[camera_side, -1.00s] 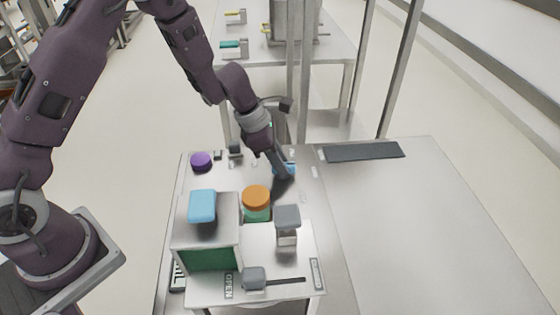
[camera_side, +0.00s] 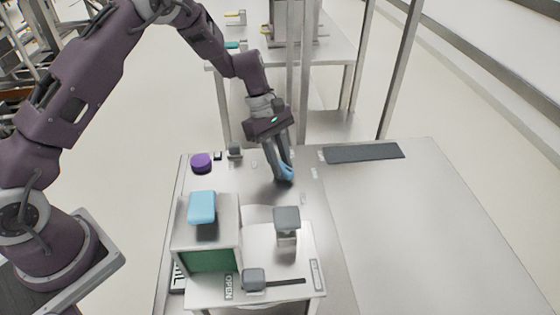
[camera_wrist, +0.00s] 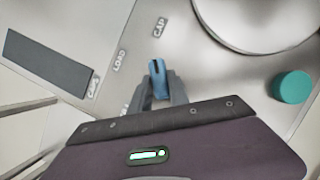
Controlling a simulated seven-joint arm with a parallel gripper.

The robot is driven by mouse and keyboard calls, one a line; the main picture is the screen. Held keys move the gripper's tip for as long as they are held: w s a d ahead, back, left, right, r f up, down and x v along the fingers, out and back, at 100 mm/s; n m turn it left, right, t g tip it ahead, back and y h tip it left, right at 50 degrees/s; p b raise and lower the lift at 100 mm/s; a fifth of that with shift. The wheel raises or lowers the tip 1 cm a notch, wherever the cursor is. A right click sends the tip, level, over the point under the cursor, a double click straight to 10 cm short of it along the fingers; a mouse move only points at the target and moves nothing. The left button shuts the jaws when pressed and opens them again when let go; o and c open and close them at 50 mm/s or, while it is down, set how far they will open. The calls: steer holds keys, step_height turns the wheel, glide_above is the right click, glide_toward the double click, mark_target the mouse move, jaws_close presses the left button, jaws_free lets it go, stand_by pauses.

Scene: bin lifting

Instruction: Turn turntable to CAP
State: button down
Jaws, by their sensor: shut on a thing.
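My gripper (camera_side: 281,177) is at the far middle of the metal table, pointing down, its fingers shut on a blue handle (camera_side: 287,170). In the wrist view the blue handle (camera_wrist: 158,74) stands between the two fingertips. A large round pale disc (camera_wrist: 255,28), seemingly the turntable, is cut off at the top right of that view. A CAP label (camera_wrist: 160,27) lies beyond the handle and a LOAD label (camera_wrist: 119,60) to its left. The handle's fixing to the disc cannot be made out.
A box with a green front (camera_side: 210,259) carries a light blue block (camera_side: 202,207). A grey-topped post (camera_side: 287,218), a grey lever (camera_side: 254,279) and a purple round piece (camera_side: 201,162) stand about. A teal cylinder shows in the wrist view (camera_wrist: 292,87).

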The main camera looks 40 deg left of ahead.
steer(key=shift+w+m+g, duration=0.1)
steer(key=shift+m+g, duration=0.3)
steer(key=shift+m, duration=0.7)
steer(key=shift+d, duration=0.1)
steer(key=c, duration=1.2)
jaws_free()
steer(key=shift+c, duration=0.2)
steer(key=v, duration=0.7)
steer(key=shift+r, duration=0.15)
